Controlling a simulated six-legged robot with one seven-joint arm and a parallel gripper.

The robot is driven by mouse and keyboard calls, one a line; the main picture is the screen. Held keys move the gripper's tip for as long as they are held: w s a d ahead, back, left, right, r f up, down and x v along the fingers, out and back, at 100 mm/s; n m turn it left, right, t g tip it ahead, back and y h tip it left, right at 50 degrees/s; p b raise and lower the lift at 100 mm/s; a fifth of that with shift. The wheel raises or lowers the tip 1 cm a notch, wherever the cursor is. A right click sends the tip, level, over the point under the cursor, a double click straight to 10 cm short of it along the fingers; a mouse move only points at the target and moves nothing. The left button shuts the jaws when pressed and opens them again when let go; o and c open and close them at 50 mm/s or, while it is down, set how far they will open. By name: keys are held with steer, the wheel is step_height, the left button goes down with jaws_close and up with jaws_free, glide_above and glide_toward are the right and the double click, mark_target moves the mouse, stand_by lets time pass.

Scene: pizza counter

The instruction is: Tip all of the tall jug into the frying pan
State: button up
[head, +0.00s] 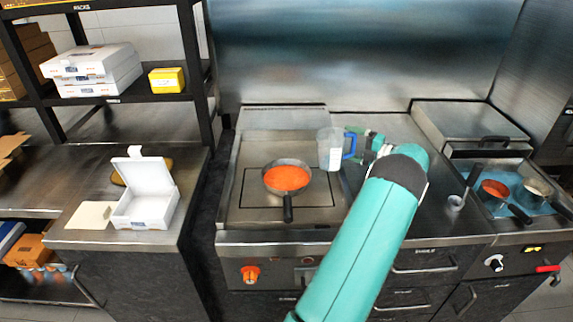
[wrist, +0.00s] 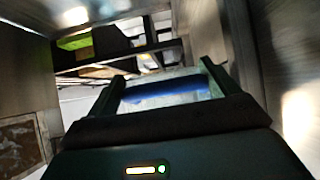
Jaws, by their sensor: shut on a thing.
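The frying pan (head: 287,178) sits on the flat cooktop with its dark handle toward the front. Red sauce (head: 288,177) covers its bottom. The tall jug (head: 329,149) is clear with a blue handle (head: 350,145) on its right. It is just behind and right of the pan, looks close to upright, and its contents are hard to make out. My gripper (head: 360,143) is at the jug's handle side, shut on the handle. In the wrist view the blue handle (wrist: 165,88) shows between the two dark fingers, with the pale jug behind it.
Saucepans with red (head: 494,188) and pale contents stand at the right. A small clear cup (head: 455,202) is on the counter before them. An open white pizza box (head: 146,205) lies on the left counter.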

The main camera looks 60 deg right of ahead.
mark_target(342, 137)
steer(key=shift+w+a+r+n+g, duration=0.2)
steer(key=shift+r+n+g, duration=0.15)
steer(key=shift+r, duration=0.1)
steer(key=shift+w+a+r+n+g, duration=0.15)
steer(key=shift+w+r+n+g, duration=0.1)
steer(key=shift+r+n, duration=0.15)
steer(key=shift+w+a+r+n+g, duration=0.3)
steer(key=shift+w+a+n+g, duration=0.2)
steer(key=shift+g, duration=0.1)
steer(key=shift+w+a+r+n+g, duration=0.25)
steer(key=shift+w+a+n+g, duration=0.1)
steer(key=shift+w+n+g, duration=0.2)
steer(key=shift+w+a+f+n+g+h, duration=0.15)
steer(key=shift+w+a+n+g+h, duration=0.2)
steer(key=shift+w+a+g, duration=0.35)
steer(key=shift+w+a+r+n+g+h, duration=0.25)
steer(key=shift+r+n+g, duration=0.1)
steer(key=shift+r, duration=0.3)
steer(key=shift+w+a+r+n+g+h, duration=0.15)
steer(key=shift+w+r+n+g, duration=0.2)
steer(key=shift+r, duration=0.25)
steer(key=shift+w+a+r+n+g+h, duration=0.15)
steer(key=shift+w+a+r+n+g, duration=0.15)
steer(key=shift+r, duration=0.35)
steer(key=w+a+r+n+g+h, duration=0.2)
steer(key=w+a+r+g, duration=0.1)
steer(key=w+r, duration=0.1)
steer(key=shift+w+a+r, duration=0.2)
steer(key=shift+w+a, duration=0.05)
steer(key=shift+a, duration=0.05)
